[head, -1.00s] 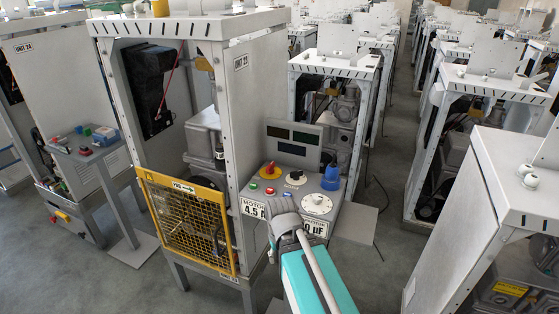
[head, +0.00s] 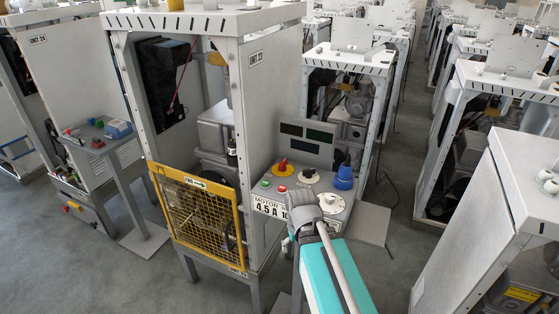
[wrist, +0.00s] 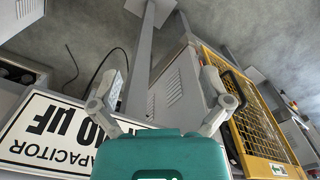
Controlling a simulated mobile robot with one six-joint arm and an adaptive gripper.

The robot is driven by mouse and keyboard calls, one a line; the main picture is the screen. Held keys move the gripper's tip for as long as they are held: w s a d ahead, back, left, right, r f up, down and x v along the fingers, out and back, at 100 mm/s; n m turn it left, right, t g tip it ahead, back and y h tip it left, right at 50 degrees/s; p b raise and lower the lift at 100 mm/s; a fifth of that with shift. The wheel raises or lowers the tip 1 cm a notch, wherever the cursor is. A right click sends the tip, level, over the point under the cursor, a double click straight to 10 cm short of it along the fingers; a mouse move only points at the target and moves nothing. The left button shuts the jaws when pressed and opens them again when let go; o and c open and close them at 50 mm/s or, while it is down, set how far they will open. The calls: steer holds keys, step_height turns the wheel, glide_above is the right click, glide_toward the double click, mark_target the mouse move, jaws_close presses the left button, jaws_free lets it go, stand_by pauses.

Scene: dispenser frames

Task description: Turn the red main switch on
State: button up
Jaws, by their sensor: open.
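The red main switch (head: 282,164) is a red rotary knob on a yellow backing. It sits at the upper left of the sloping control panel (head: 318,181) in the head view. I cannot tell its on or off setting. My gripper (wrist: 165,85) shows in the wrist view with its two fingers spread wide and nothing between them. In the head view, my grey wrist covers the lower right of the panel, in front of and to the right of the switch, apart from it. My fingertips cannot be made out there. The switch does not show in the wrist view.
A green button (head: 265,183), a red button (head: 281,189), a black-and-white dial (head: 308,175) and a blue knob (head: 344,177) share the panel. A yellow mesh guard (head: 200,218) stands to its left. Label plates (wrist: 60,135) lie close to my gripper.

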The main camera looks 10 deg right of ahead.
step_height(320, 180, up, 18)
steer(key=w+p, duration=0.3)
steer(key=p, duration=1.4)
step_height(320, 180, up, 7)
steer(key=n+p, duration=0.7)
steer(key=n, duration=0.4)
glide_above(283, 162)
steer(key=shift+f, duration=0.1)
steer(key=shift+f, duration=0.1)
step_height(283, 162, down, 14)
steer(key=b, duration=1.4)
